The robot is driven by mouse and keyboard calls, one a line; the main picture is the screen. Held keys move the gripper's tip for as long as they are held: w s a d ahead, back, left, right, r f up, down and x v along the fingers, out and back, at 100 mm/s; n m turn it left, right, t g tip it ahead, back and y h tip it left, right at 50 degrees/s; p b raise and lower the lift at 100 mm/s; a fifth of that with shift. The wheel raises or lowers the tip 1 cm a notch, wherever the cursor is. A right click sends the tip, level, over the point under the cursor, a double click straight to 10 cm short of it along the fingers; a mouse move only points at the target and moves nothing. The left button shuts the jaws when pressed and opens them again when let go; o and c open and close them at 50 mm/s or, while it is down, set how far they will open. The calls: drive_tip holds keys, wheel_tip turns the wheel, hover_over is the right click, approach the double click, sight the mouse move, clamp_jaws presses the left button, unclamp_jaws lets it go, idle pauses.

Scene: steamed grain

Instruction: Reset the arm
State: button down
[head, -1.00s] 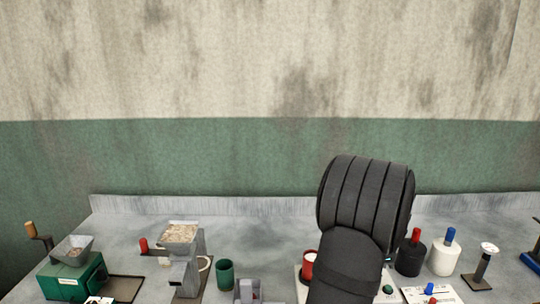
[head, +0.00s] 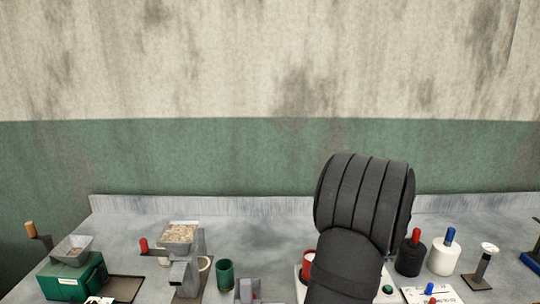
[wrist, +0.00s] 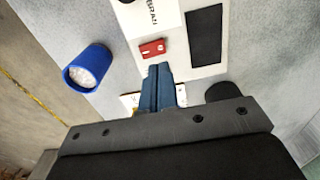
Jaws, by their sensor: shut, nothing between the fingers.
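My gripper (wrist: 160,88) shows in the wrist view as two dark blue fingers pressed together with nothing between them. It is above the grey bench. In the head view only my thick black arm shows, rising at the right of centre, and the gripper itself cannot be seen there. A white panel with a red block (wrist: 152,48) and a dark rectangle (wrist: 204,36) lies beyond the fingertips in the wrist view. A blue cup (wrist: 87,68) with pale contents stands to the left of the fingers, apart from them.
On the bench (head: 130,228) stand a green machine (head: 72,278), a grey hopper of grain (head: 180,234) and a green cup (head: 225,273). A red cup (head: 307,265) is partly behind my arm. Black (head: 410,258) and white (head: 443,258) containers stand to its right.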

wheel_tip(320, 180, down, 6)
drive_tip(key=shift+r, duration=0.15)
idle(0.4)
drive_tip(key=s+r, duration=0.2)
drive_tip(key=r, duration=0.8)
drive_tip(key=s+r+t, duration=0.1)
drive_tip(key=s+r, duration=0.1)
drive_tip(key=r, duration=0.8)
idle(0.5)
